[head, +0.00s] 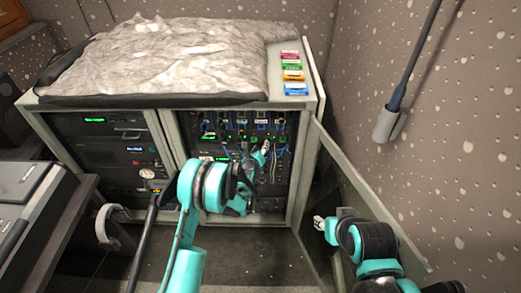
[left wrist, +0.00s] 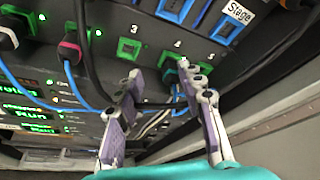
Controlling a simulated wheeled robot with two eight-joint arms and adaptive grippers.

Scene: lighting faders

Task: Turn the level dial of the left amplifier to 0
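I cannot pick out the left amplifier or its level dial for certain. A pale round part (head: 147,173) shows on the left rack bay, too small to read. My left gripper (head: 264,150) is in front of the right rack bay, and my left arm hides part of that bay. In the left wrist view its two fingers (left wrist: 160,78) are apart, close to a panel of green sockets (left wrist: 129,48) and cables. A dark cable passes by the fingers; I see nothing gripped. My right gripper (head: 325,226) is low at the right, beside the open cabinet door; its finger opening is unclear.
The grey cabinet (head: 165,101) carries a crumpled cover (head: 165,55) and coloured labels (head: 292,68) on top. Its open door (head: 372,200) stands at the right. Black and blue cables (left wrist: 85,95) hang across the panel. A desk (head: 40,205) with equipment is at the left.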

